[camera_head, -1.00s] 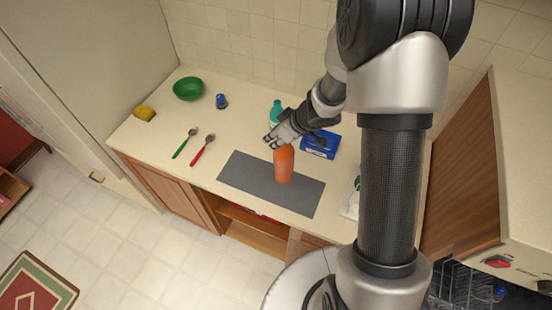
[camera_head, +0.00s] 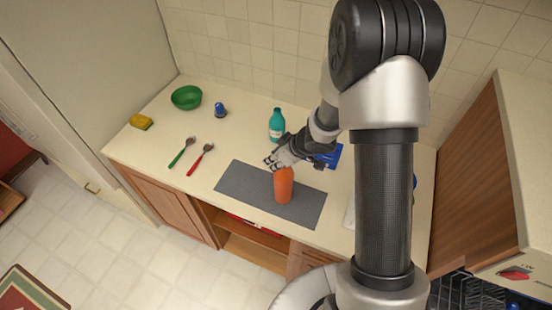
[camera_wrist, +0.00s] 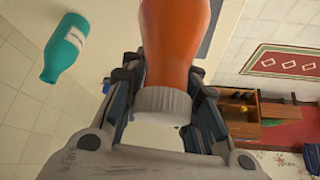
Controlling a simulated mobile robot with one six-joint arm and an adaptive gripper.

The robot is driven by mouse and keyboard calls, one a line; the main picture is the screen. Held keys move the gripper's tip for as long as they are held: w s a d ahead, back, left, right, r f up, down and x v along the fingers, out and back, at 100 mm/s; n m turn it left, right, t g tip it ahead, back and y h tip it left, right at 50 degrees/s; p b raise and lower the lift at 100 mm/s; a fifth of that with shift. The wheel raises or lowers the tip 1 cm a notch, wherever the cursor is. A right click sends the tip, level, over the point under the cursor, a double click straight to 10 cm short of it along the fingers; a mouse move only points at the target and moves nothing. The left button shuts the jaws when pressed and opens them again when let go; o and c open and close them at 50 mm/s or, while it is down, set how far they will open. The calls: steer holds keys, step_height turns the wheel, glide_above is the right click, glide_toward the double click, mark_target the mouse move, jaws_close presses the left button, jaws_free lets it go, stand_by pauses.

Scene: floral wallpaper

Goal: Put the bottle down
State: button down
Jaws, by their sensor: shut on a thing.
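An orange bottle (camera_head: 284,187) is upright over the grey mat (camera_head: 245,184) on the counter. I cannot tell whether its base touches the mat. My gripper (camera_head: 277,162) is at the bottle's top, coming from behind and the right. In the wrist view my gripper (camera_wrist: 165,95) is shut around the neck of the orange bottle (camera_wrist: 178,35), just by its white cap (camera_wrist: 162,103). The fingers hide part of the neck. A teal bottle (camera_head: 276,125) stands on the counter behind my gripper; it also shows in the wrist view (camera_wrist: 66,48).
A blue box (camera_head: 328,157) stands right of my gripper, partly hidden by my arm. The mat's left part is bare.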

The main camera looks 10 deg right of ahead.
steer(key=c, duration=1.2)
jaws_free()
steer(key=shift+c, duration=0.2)
steer(key=shift+r, duration=0.1)
steer(key=s+d+r+m+t+h+p, duration=0.1)
steer(key=s+d+r+m+h+p, duration=0.2)
steer(key=r, duration=0.7)
steer(key=s+d+r+t+h+p, duration=0.1)
steer(key=s+d+r+h, duration=0.15)
steer(key=d+r, duration=0.45)
steer(key=s+d+r+m+t+h+p, duration=0.1)
steer(key=s+d+r+m+h, duration=0.15)
steer(key=r, duration=0.95)
steer(key=s+a+r+m+g+y, duration=0.1)
steer(key=s+a, duration=0.4)
steer(key=s, duration=0.5)
steer(key=s+a+r+m+g+y, duration=0.1)
steer(key=s+a, duration=0.4)
steer(key=s, duration=0.5)
steer(key=shift+a+r+g+y, duration=0.2)
steer(key=shift+r+g+y, duration=0.55)
steer(key=shift+y, duration=0.25)
